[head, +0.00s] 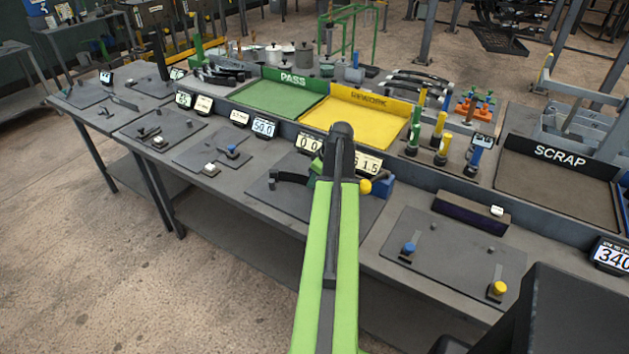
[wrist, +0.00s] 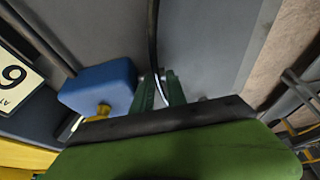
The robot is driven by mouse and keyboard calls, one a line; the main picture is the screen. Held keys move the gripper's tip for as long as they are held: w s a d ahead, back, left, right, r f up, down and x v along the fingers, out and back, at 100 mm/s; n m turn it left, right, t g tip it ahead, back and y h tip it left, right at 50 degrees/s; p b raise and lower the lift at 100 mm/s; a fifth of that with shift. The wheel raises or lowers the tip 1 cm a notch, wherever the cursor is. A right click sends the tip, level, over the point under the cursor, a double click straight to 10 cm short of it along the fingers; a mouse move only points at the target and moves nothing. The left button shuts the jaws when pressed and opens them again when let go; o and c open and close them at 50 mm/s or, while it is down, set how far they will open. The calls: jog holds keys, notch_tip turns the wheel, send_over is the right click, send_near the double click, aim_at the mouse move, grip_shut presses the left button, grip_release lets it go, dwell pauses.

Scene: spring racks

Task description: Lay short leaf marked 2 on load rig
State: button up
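A dark curved leaf (head: 290,179) shows left of my arm in the head view, over a dark rig plate (head: 280,206) with a blue block (head: 383,188) and yellow knob (head: 365,186). In the wrist view the leaf (wrist: 152,35) runs from the top edge down between the dark green fingers of my gripper (wrist: 164,90), which looks shut on it. The blue block (wrist: 98,85) lies left of the fingers there. My arm hides most of the gripper and the plate's middle in the head view. No mark on the leaf is readable, and I cannot tell whether it touches the rig.
Behind stand a green PASS tray (head: 292,74), a yellow REWORK tray (head: 368,92) and displays (head: 308,143). A SCRAP tray (head: 556,154) is at right. More curved leaves (head: 418,80) lie at the back. A right-hand plate (head: 450,257) carries blue and yellow knobs.

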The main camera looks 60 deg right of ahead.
jog(key=p+v, duration=1.1)
jog(key=v, duration=0.1)
jog(key=shift+s+r, duration=0.1)
jog(key=shift+r, duration=0.05)
jog(key=w+a+f+g+y, duration=0.1)
jog(key=w+a, duration=0.8)
jog(key=a, duration=0.3)
jog(key=w+a+g, duration=0.1)
jog(key=w+a, duration=0.7)
jog(key=a, duration=0.4)
jog(key=w+a+g, duration=0.2)
jog(key=w+a, duration=0.1)
jog(key=a, duration=3.1)
jog(key=shift+a+f+h, duration=0.3)
jog(key=shift+f+h, duration=0.1)
jog(key=shift+w+f, duration=0.1)
